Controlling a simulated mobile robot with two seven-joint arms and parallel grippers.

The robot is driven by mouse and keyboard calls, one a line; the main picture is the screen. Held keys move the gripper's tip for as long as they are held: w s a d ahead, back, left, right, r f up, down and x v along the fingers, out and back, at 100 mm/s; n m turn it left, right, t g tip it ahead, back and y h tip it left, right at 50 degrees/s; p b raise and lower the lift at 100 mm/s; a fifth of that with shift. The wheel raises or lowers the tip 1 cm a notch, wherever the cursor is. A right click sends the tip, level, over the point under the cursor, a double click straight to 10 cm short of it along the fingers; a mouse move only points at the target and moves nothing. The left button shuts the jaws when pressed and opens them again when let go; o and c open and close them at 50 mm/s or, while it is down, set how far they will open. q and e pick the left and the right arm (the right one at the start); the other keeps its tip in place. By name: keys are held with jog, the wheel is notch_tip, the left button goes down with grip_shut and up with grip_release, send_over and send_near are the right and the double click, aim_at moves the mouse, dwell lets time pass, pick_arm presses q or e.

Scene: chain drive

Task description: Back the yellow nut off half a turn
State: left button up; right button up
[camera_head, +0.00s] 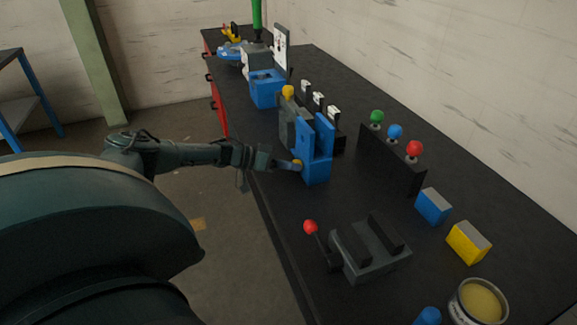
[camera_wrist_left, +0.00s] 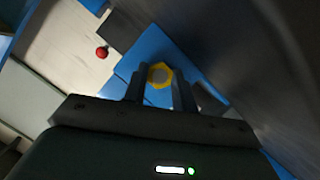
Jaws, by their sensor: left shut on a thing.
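The yellow nut (camera_head: 297,164) sits on the near left face of the blue block (camera_head: 317,168) on the black bench. In the left wrist view the yellow nut (camera_wrist_left: 160,75) shows as a hexagon with a grey centre, between the two fingers. My left gripper (camera_head: 291,164) reaches it from the left, and its fingers (camera_wrist_left: 160,88) are shut on the yellow nut. The fingertips partly hide the nut in the head view. My right gripper is in neither view.
A grey vise-like fixture (camera_head: 370,262) with a red-knobbed lever (camera_head: 310,227) stands nearer on the bench (camera_head: 520,235). Blue (camera_head: 432,207) and yellow (camera_head: 467,243) blocks and a tin (camera_head: 478,302) are at right. A black panel (camera_head: 390,160) carries green, blue and red knobs.

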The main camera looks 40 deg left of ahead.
pick_arm(q)
jog(key=shift+w+r, duration=0.1)
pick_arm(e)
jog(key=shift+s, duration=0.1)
pick_arm(q)
jog(key=o, duration=1)
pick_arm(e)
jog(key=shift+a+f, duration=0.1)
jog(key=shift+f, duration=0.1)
pick_arm(q)
jog(key=shift+s+a, duration=0.15)
jog(key=shift+s, duration=0.05)
jog(key=b+v, duration=0.1)
jog(key=v, duration=1.1)
jog(key=shift+s+a+r, duration=0.15)
jog(key=shift+s, duration=0.1)
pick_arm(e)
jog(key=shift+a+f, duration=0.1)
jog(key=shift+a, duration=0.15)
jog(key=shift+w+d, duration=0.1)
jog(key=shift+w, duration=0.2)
